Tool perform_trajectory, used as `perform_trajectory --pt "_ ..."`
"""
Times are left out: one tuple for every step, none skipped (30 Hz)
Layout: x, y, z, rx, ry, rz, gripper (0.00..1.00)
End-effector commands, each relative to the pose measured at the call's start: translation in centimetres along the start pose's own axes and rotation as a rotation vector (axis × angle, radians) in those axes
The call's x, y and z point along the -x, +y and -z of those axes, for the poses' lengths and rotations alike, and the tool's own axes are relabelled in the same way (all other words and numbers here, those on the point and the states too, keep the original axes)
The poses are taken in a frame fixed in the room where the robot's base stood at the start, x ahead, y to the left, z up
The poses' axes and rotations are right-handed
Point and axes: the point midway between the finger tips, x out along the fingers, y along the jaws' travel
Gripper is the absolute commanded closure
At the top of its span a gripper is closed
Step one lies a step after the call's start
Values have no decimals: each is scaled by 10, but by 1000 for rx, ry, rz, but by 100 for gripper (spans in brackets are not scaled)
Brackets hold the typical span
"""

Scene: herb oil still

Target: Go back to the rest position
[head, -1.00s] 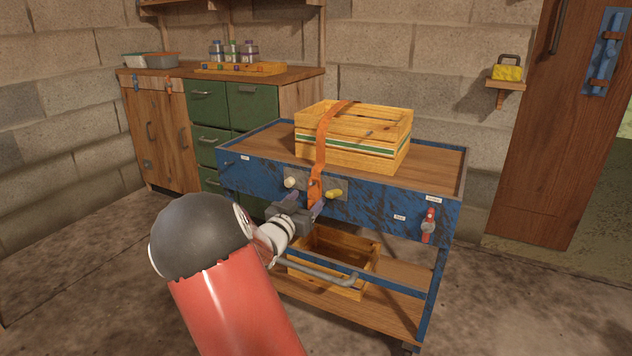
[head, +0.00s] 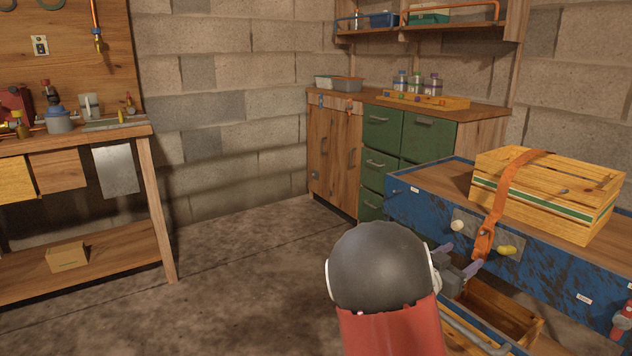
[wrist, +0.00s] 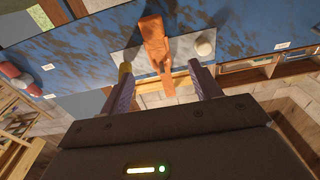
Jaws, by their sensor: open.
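My gripper (head: 462,257) is open at the front of the blue cart (head: 425,205), just below the orange strap (head: 501,195). In the wrist view my gripper (wrist: 160,80) shows its two fingers apart, with the tail of the orange strap (wrist: 153,38) in line with the gap between them. I cannot tell whether the strap tail reaches between the fingers; they are not closed on it. The strap runs over a slatted wooden crate (head: 560,190) on the cart top and hangs down past a metal plate with a white knob (head: 457,226) and a yellow knob (head: 506,250).
An open wooden box (head: 500,312) sits on the cart's lower shelf. A red-handled fitting (head: 622,322) is at the cart's right. A workbench (head: 75,140) stands at left, a green-drawered cabinet (head: 382,130) at the back. The floor (head: 240,270) between them is clear.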

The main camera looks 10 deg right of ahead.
Motion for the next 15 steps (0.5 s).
perform_trajectory --pt "1 -2 1 -16 -27 21 37" --pt "3 -5 1 -29 -53 44 37" --pt "7 -11 1 -50 -98 86 37" --pt "12 -16 1 -68 -140 125 37" --pt "18 -23 2 -88 -188 172 37" --pt "29 -32 4 -116 -257 243 37" --pt "40 -39 6 -133 -312 302 37" --pt "53 -46 9 -150 -367 365 37" --pt "72 -54 14 -162 -438 451 37" --pt "88 -58 19 -168 -489 514 37" --pt "104 -62 24 -168 -536 576 37" --pt "127 -64 31 -160 -596 658 37" --pt "146 -64 36 -150 -638 717 37" --pt "164 -62 42 -134 -679 774 37" --pt "189 -57 49 -105 -728 847 37"
